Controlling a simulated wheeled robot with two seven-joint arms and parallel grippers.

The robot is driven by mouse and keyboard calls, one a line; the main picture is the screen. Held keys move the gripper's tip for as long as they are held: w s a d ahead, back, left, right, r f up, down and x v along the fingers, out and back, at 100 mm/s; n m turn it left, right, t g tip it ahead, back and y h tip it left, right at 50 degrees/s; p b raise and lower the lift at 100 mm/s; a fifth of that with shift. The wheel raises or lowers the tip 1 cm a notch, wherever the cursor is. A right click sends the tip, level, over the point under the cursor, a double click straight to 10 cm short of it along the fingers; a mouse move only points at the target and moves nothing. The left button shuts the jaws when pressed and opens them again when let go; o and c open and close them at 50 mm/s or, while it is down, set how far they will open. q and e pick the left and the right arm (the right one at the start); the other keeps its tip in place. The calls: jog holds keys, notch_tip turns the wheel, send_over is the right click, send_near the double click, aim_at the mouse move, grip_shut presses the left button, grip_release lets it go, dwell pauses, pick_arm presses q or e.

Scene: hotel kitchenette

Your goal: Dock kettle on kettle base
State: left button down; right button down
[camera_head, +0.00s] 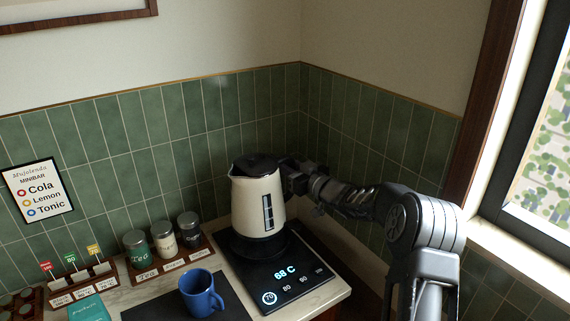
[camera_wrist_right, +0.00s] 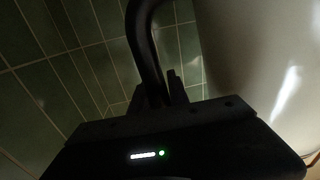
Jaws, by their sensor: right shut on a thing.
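A cream kettle (camera_head: 256,205) with a black lid stands upright over the round part of the black kettle base (camera_head: 289,283). From this angle I cannot tell whether it is fully seated. The base's display reads 68 C. My right gripper (camera_head: 291,176) is shut on the kettle's dark handle on the kettle's right side, and the fingers are mostly hidden by the wrist. In the right wrist view the black handle (camera_wrist_right: 145,45) runs down between the fingers, and the pale kettle body (camera_wrist_right: 255,65) fills the right side. My left gripper is not in view.
A blue mug (camera_head: 201,294) stands on a dark mat (camera_head: 238,312) left of the base. Several labelled canisters (camera_head: 163,240) stand in a wooden rack behind it. A tiled corner wall (camera_head: 225,105) is close behind the kettle. The counter edge lies just right of the base.

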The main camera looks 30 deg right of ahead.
jog(key=shift+f+b, duration=1.35)
jog(key=shift+f, duration=0.75)
jog(key=shift+a+b, duration=0.15)
jog(key=shift+b, duration=0.15)
jog(key=shift+f+b, duration=0.5)
jog(key=shift+f, duration=0.15)
dwell(0.4)
jog(key=c, duration=1.5)
grip_release()
jog(key=shift+c, duration=0.2)
jog(key=shift+s+d+f, duration=0.1)
jog(key=shift+s+d, duration=0.1)
jog(key=shift+s, duration=0.7)
jog(key=shift+s+d+f, duration=0.1)
jog(key=shift+s+d, duration=0.05)
jog(key=shift+s, duration=0.75)
jog(key=s+d, duration=0.1)
jog(key=s, duration=0.6)
jog(key=shift+s+d+b, duration=0.2)
jog(key=shift+b, duration=0.15)
